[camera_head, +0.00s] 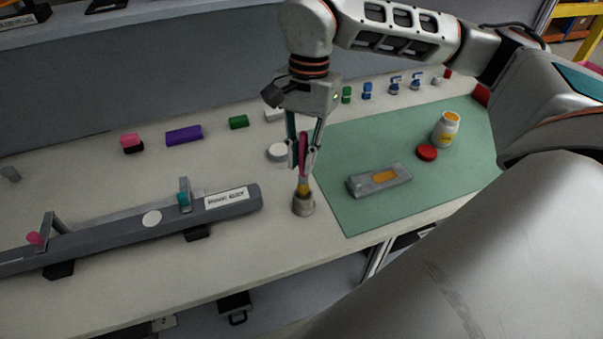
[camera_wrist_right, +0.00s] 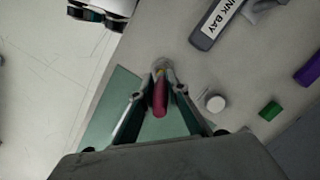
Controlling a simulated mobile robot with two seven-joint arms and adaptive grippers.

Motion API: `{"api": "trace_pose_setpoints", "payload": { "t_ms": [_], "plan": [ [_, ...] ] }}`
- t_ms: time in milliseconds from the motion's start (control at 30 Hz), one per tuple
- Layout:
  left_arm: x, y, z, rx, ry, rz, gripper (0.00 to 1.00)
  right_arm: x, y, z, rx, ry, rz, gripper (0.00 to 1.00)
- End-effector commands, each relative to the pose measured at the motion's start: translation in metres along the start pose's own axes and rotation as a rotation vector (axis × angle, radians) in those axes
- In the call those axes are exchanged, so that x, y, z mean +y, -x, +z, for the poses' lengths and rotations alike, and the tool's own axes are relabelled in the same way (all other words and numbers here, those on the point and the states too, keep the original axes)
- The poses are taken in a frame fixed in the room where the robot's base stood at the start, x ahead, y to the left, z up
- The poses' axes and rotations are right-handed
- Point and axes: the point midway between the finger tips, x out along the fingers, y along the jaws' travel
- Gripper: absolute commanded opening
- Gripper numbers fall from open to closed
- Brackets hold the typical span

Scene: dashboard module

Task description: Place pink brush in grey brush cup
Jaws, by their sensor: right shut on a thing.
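The pink brush (camera_head: 303,155) stands roughly upright between the fingers of my right gripper (camera_head: 303,160), which is shut on its handle. The grey brush cup (camera_head: 303,205) stands on the table just left of the green mat, directly below the brush. The brush's yellowish lower end meets the cup's mouth; how deep it sits inside I cannot tell. In the right wrist view the pink brush (camera_wrist_right: 160,95) lies between the fingertips (camera_wrist_right: 158,92), with the cup (camera_wrist_right: 164,65) beyond it, partly hidden. My left gripper is not in view.
A long grey rail (camera_head: 110,238) lies at the left. A white round lid (camera_head: 278,152) sits behind the cup. Coloured blocks line the back.

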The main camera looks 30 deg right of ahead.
Motion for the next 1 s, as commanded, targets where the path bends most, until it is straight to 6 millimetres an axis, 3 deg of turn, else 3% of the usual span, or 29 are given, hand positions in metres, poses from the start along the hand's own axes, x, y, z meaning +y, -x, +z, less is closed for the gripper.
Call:
{"api": "trace_pose_setpoints", "payload": {
  "t_ms": [267, 500, 867, 900, 933, 1000],
  "plan": [
    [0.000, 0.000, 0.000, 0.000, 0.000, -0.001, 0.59, 0.000, -0.019, -0.003, -0.001, 0.000, 0.001, 0.00],
    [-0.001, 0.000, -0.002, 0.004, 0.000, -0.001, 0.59, 0.000, -0.048, -0.008, -0.001, 0.000, 0.001, 0.00],
    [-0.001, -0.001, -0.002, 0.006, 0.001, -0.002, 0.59, 0.000, -0.052, -0.009, 0.000, 0.000, 0.000, 0.00],
    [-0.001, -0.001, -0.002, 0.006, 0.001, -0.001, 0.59, 0.000, -0.052, -0.009, 0.000, 0.000, 0.000, 0.20],
    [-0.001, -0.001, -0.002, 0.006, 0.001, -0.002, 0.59, 0.000, -0.052, -0.009, 0.000, 0.000, 0.000, 0.28],
    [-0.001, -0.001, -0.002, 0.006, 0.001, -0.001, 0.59, 0.000, -0.052, -0.009, 0.000, 0.000, 0.000, 0.31]
  ]
}}
